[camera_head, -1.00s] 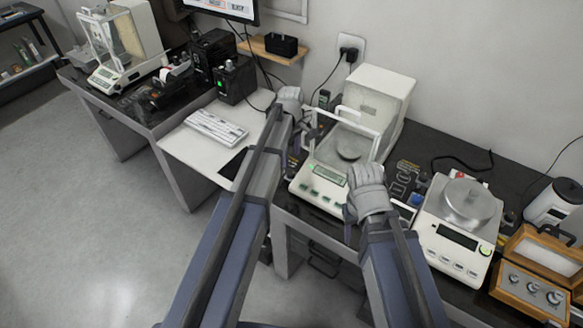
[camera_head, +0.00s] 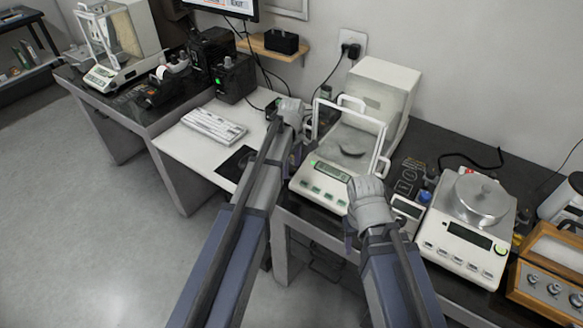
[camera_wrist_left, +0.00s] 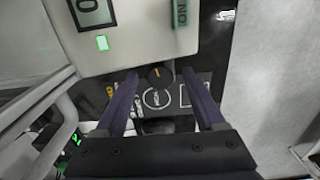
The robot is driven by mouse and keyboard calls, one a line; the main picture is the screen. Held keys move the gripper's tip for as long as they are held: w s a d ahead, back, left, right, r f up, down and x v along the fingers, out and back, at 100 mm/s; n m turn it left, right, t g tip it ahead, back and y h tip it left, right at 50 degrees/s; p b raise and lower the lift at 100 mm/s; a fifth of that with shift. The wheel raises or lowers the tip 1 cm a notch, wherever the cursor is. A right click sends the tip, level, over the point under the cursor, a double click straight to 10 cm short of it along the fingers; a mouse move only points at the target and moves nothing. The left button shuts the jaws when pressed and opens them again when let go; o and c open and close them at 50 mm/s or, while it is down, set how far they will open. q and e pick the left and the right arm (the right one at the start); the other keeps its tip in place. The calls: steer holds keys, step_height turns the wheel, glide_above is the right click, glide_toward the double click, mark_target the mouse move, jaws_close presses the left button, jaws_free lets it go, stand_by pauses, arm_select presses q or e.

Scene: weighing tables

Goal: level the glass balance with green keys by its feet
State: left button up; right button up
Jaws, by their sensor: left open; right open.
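The glass balance with green keys (camera_head: 322,188) stands on the dark table in the middle of the head view, its white-framed glass shield around a round pan. My left gripper (camera_head: 294,156) is open beside the balance's left side. In the left wrist view, its fingers (camera_wrist_left: 160,88) stand on either side of a small dark round knob with an orange mark (camera_wrist_left: 160,74), at the edge of the white balance body (camera_wrist_left: 145,30). I cannot tell if they touch it. My right gripper (camera_head: 352,232) is open at the balance's front right corner, its fingers partly hidden by the hand.
A second balance with a steel pan (camera_head: 458,238) stands to the right, near a wooden weight box (camera_head: 548,290). A keyboard (camera_head: 214,126) lies on the white desk at the left. A tall white case (camera_head: 385,90) stands behind the glass balance.

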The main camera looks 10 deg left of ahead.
arm_select(q)
steer(key=shift+c, duration=0.3)
jaws_close()
steer(key=shift+m, duration=1)
steer(key=shift+o, duration=0.3)
jaws_free()
steer(key=shift+r, duration=0.1)
